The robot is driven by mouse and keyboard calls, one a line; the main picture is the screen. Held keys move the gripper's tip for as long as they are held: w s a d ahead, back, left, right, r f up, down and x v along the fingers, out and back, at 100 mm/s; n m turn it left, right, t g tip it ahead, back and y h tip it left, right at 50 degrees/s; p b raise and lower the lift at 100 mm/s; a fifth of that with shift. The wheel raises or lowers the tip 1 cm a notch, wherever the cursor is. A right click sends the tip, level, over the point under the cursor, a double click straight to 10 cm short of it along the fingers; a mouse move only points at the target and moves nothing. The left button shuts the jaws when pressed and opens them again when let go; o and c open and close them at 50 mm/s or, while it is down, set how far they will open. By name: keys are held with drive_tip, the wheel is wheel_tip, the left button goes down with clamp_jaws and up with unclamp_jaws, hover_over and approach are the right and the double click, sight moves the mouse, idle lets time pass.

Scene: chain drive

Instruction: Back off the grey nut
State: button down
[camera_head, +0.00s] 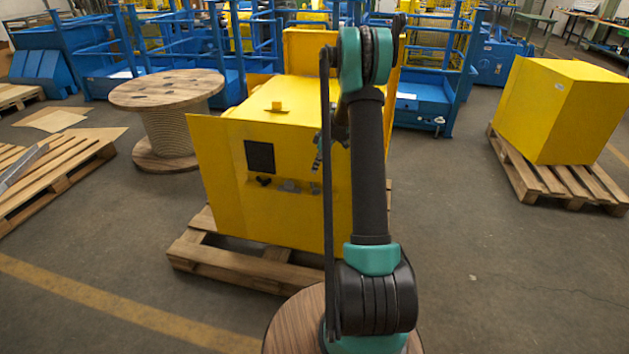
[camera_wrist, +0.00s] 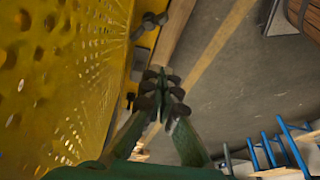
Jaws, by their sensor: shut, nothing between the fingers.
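A yellow machine housing (camera_head: 262,205) stands on a pallet, with a row of small fittings on its front face below a black square panel (camera_head: 259,157). A grey fitting (camera_head: 290,186), which may be the grey nut, sits in that row; it is too small to make out its shape. In the wrist view a grey block (camera_wrist: 141,62) and a dark grey knob-like part (camera_wrist: 148,24) stand on the yellow face, beyond the fingertips. My gripper (camera_wrist: 162,78) is shut and empty, close beside the yellow face. In the head view my gripper (camera_head: 318,152) is partly hidden by my arm, above the row.
A wooden cable spool (camera_head: 165,92) stands left of the housing. The housing's pallet (camera_head: 225,262) sticks out at the front. Another yellow box (camera_head: 570,105) on a pallet stands at right. Blue racks (camera_head: 430,95) fill the back. Floor between is clear.

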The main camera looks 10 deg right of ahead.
sight(313, 188)
drive_tip(key=s+a+f+m+h, duration=0.15)
drive_tip(key=a+m+h, duration=0.25)
drive_tip(key=m, duration=1)
drive_tip(key=s+a+m+h, duration=0.2)
drive_tip(key=a+m+h, duration=0.2)
drive_tip(key=m, duration=0.9)
drive_tip(key=shift+w+d+f, duration=0.5)
drive_tip(key=shift+d+f, duration=0.65)
drive_tip(key=shift+f, duration=0.35)
drive_tip(key=shift+w+d+f, duration=0.5)
drive_tip(key=shift+d+f, duration=0.6)
drive_tip(key=shift+f, duration=0.4)
drive_tip(key=shift+w+d+f, duration=0.5)
drive_tip(key=shift+d+f, duration=0.65)
drive_tip(key=shift+f, duration=0.35)
